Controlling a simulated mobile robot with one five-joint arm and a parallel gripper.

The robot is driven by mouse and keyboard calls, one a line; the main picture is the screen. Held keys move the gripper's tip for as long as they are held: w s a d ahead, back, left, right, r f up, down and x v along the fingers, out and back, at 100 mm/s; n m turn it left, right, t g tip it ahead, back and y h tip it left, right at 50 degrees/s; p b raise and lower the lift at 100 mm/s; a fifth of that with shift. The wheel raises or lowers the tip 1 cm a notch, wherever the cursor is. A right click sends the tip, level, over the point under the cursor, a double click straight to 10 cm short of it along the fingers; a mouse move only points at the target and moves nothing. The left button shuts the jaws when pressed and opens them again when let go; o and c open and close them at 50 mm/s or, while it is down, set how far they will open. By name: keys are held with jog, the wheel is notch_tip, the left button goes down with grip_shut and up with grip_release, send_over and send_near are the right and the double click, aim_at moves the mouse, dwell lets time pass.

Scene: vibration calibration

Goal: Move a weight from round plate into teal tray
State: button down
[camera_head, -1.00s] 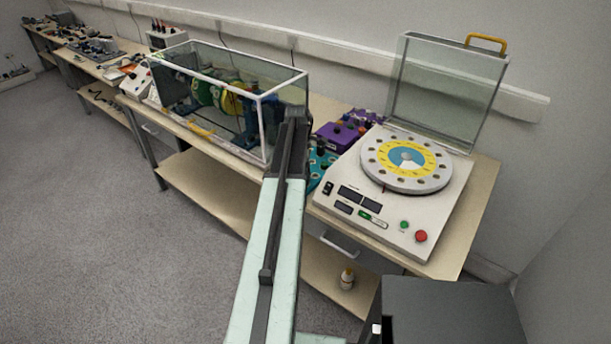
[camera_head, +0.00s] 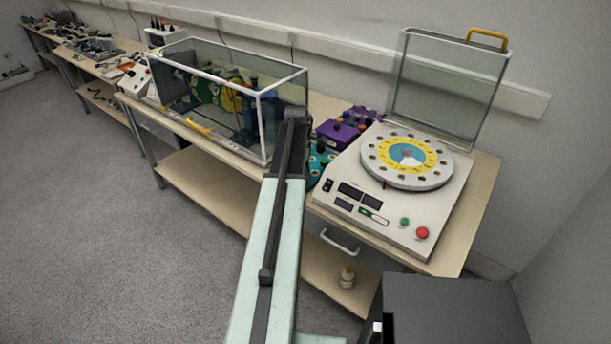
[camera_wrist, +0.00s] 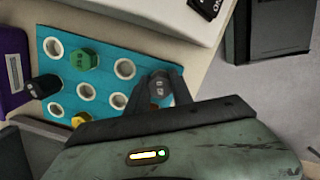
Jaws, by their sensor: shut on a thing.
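The teal tray (camera_wrist: 104,84) has rows of pale-rimmed round holes. A green weight (camera_wrist: 84,59), a dark weight (camera_wrist: 44,87) and a yellow weight (camera_wrist: 80,119) stand in it. My gripper (camera_wrist: 160,88) is shut on a dark grey weight (camera_wrist: 157,84) over the tray's right edge; whether the weight touches the tray I cannot tell. In the head view the tray (camera_head: 316,170) is partly hidden behind my arm, and the jaws are not visible. The round plate (camera_head: 407,181), with a yellow and blue dial, sits on the white machine right of the tray.
A purple box (camera_head: 338,134) stands behind the tray. A glass tank (camera_head: 286,92) with coloured wheels is at left on the bench. The machine (camera_head: 390,222) has a raised clear lid (camera_head: 448,90). A small bottle (camera_head: 347,278) stands on the lower shelf.

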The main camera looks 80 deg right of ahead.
jog(key=shift+f, duration=0.15)
jog(key=c, duration=1)
grip_release()
jog(key=shift+c, duration=0.2)
jog(key=r+p, duration=0.5)
jog(key=w+r+p, duration=0.1)
jog(key=r+p, duration=0.2)
jog(key=shift+f, duration=0.1)
